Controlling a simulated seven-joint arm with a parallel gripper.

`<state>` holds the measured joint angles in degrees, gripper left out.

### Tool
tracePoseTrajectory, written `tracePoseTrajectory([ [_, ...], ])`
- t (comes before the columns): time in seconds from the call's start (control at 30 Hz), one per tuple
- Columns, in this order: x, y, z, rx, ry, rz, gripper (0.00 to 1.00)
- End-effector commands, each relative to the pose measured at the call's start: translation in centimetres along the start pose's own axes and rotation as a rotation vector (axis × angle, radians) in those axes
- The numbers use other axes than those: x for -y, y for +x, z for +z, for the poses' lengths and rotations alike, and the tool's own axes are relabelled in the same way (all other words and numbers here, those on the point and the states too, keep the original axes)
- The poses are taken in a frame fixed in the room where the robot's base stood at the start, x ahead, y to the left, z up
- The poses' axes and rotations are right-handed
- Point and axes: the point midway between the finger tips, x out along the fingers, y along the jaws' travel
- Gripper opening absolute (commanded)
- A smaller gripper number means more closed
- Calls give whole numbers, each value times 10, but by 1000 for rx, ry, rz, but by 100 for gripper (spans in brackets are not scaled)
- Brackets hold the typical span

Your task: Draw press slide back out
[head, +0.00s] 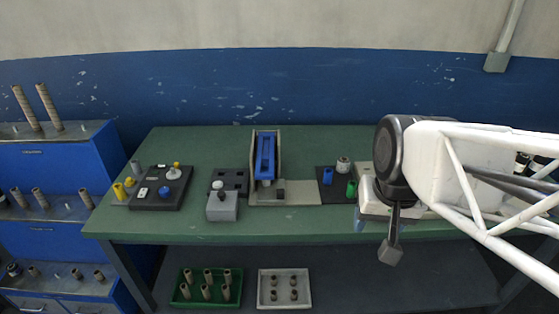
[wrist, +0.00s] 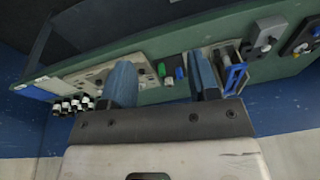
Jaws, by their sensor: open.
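A bright blue slide-like part (head: 265,158) lies lengthwise in an upright pale frame on the green bench, left of my arm. It also shows in the wrist view (wrist: 236,78), to the right of the fingers. Left of it, a grey block with a pale knob (head: 222,206) stands at the front of a dark plate. I cannot tell for sure which is the press slide. My gripper (wrist: 163,84) is open, with two blue-grey fingers apart and nothing between them. In the head view my wrist mostly hides it, over the bench's right side, apart from both parts.
A dark panel (head: 160,194) with knobs sits at the bench's left. Blue (head: 327,177) and green (head: 351,188) cylinders stand on a dark plate between the blue part and my arm. Green (head: 183,291) and white (head: 261,294) trays of rolls lie on the lower shelf. Blue cabinets flank the left.

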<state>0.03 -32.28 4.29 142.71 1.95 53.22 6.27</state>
Motion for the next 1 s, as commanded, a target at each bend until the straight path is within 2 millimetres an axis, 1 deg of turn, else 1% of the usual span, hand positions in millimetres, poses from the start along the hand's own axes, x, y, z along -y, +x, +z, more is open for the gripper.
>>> tracePoseTrajectory([
  [0.03, 4, 2, -9, 9, 25, -8, 55],
  [0.27, 20, 16, -50, 46, 171, -48, 55],
  [0.57, 43, 39, -102, 101, 369, -90, 55],
  [0.77, 59, 59, -137, 141, 502, -110, 55],
  [1.0, 78, 89, -176, 192, 664, -127, 55],
])
